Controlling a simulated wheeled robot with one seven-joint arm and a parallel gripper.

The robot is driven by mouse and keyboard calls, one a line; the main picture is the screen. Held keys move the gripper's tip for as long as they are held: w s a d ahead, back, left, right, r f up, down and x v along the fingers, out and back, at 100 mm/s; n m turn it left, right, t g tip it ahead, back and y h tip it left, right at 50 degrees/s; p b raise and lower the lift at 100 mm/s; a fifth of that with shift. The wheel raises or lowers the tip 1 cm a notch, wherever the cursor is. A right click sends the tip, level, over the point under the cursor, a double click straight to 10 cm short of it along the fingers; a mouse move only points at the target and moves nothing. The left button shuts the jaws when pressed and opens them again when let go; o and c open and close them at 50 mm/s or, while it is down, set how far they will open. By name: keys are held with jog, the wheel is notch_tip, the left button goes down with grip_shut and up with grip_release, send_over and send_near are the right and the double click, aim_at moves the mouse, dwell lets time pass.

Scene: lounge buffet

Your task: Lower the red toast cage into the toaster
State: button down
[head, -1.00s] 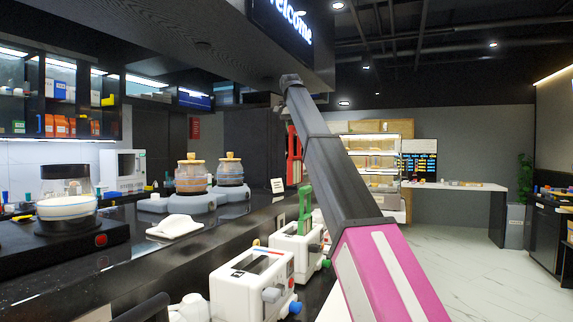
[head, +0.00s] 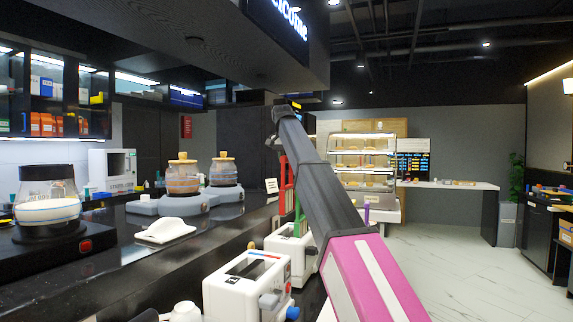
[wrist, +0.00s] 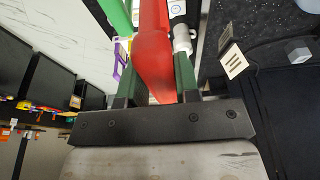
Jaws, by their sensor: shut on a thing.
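The red toast cage (wrist: 152,62) is held between the two green fingers of my gripper (wrist: 157,86) in the wrist view. In the head view, a narrow part of the red cage (head: 283,178) shows upright beside my dark arm link, behind the green cage (head: 298,217). Its lower end is hidden there, so I cannot tell whether it is in a slot. A white toaster (head: 247,282) with an empty-looking dark slot stands nearest. A second white toaster (head: 280,243) is behind it, below the green cage. The toaster under the red cage is not clearly visible.
A purple cage (wrist: 120,62) is close beside the red one. The green cage also shows in the wrist view (wrist: 114,14). A white card (wrist: 233,61) stands on the dark counter. Glass jars with wooden lids (head: 183,176) stand further left.

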aim_at(287, 186)
jog(key=shift+s+x, duration=0.2)
jog(key=shift+x, duration=0.7)
jog(key=shift+a, duration=0.1)
jog(key=shift+s+x, duration=0.2)
jog(key=shift+x, duration=0.8)
jog(key=shift+s+x, duration=0.25)
jog(key=shift+x, duration=0.7)
jog(key=shift+a+f, duration=0.15)
jog(key=shift+f, duration=0.1)
jog(key=shift+f, duration=0.7)
jog(key=shift+x, duration=0.8)
jog(key=shift+s+f, duration=0.15)
jog(key=shift+s, duration=0.05)
